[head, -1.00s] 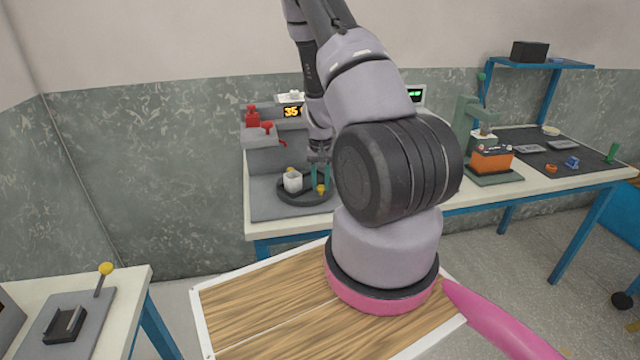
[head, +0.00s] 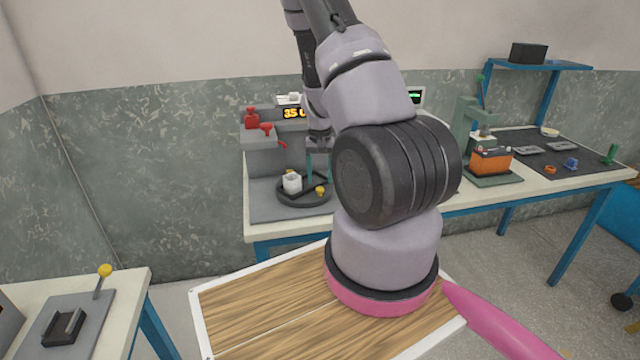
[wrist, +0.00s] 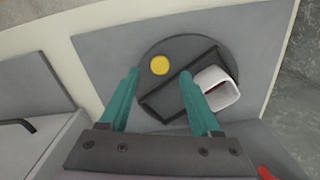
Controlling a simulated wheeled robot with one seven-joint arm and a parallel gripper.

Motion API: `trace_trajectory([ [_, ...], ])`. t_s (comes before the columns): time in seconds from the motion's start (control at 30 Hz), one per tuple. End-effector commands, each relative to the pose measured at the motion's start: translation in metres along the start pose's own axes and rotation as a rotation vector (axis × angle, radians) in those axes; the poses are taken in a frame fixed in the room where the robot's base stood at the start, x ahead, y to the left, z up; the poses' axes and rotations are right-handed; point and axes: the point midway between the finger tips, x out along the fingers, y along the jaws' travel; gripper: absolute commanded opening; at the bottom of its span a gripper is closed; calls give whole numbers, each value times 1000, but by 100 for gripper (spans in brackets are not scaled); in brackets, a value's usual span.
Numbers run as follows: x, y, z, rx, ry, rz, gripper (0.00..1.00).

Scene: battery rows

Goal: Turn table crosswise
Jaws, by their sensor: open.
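The round dark turntable (head: 292,200) sits on a grey plate on the back bench. It carries a white cup-like block (head: 292,183) and a yellow knob (head: 320,190). In the wrist view the turntable (wrist: 215,55) shows a dark bar across it, with the yellow knob (wrist: 159,65) on the left and the white block (wrist: 218,88) on the right. My gripper (wrist: 158,75) is open, its two teal fingers apart over the turntable. The right finger overlaps the view of the white block's edge; I cannot tell whether they touch. In the head view my arm hides the right side.
A green press with an orange battery (head: 491,161) is to the right. A lever with a yellow ball (head: 105,270) is on the left bench.

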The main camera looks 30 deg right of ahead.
Motion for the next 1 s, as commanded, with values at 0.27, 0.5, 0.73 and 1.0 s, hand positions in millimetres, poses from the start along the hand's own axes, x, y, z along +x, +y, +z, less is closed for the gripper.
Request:
trace_trajectory([
  [0.27, -55, -1, -1, 0, 4, -2, 64],
  [0.5, -72, 0, 0, 1, 1, 0, 64],
  [0.73, -73, 0, 0, 1, 0, 0, 64],
  [1.0, -70, -18, 11, -486, -33, 77, 0],
])
